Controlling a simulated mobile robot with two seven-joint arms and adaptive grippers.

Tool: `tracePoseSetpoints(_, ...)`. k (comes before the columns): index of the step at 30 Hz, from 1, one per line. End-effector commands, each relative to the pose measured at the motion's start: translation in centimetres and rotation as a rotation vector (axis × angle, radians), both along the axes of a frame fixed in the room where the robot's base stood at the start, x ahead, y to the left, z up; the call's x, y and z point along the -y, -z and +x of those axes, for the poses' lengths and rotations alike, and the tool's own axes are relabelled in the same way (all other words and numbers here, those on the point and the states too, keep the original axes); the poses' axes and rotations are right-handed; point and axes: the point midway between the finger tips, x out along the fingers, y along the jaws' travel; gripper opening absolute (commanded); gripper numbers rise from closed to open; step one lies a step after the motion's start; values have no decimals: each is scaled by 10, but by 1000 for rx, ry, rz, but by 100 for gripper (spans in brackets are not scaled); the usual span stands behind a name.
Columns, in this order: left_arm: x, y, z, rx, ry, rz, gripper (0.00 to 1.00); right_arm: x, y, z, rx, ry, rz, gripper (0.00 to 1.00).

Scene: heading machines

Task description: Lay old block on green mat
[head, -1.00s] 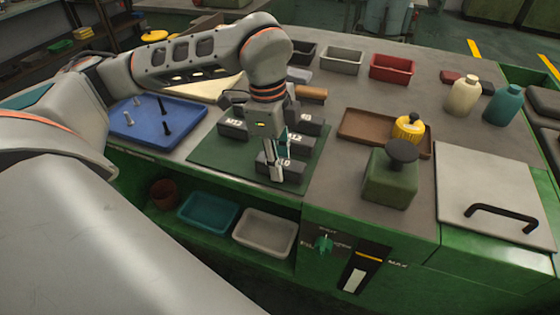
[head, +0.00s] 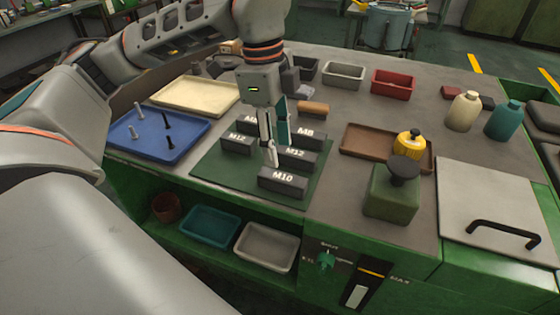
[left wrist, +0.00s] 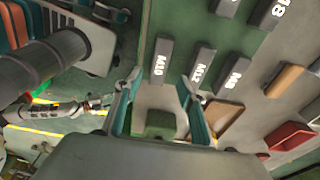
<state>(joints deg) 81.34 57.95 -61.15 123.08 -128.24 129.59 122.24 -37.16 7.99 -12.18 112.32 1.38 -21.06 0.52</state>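The green mat (head: 222,180) lies on the bench and holds several dark grey labelled blocks. The M10 block (head: 283,182) lies at its front edge, with an M12 block (head: 298,159) and an M8 block (head: 307,142) behind it. Another M12 block (head: 237,144) is at the left. No block is visibly marked as old. My left gripper (head: 274,155) is above the mat, just behind and above the M10 block. In the left wrist view its fingers (left wrist: 158,88) are spread and empty, with the M10 block (left wrist: 160,60) beyond them. My right gripper is not seen.
A blue tray (head: 185,143) with bolts and a cream tray (head: 215,98) lie left of the mat. A wooden cylinder (head: 313,108), a grey bin (head: 344,74) and a red bin (head: 393,84) are behind. A green container (head: 390,195) and brown tray (head: 362,145) stand right.

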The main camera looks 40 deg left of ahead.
Motion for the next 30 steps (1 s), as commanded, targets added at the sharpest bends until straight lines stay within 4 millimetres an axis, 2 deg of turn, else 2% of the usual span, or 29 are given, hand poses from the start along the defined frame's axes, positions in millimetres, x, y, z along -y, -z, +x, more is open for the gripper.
tracePoseSetpoints(3, -2, -17, 0, 3, -1, 1, 40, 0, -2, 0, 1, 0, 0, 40)
tracePoseSetpoints(8, -3, -26, -1, 0, 1, 0, 40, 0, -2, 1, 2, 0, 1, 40)
tracePoseSetpoints(30, -3, -27, -1, 0, 0, 1, 40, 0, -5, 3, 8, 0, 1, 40)
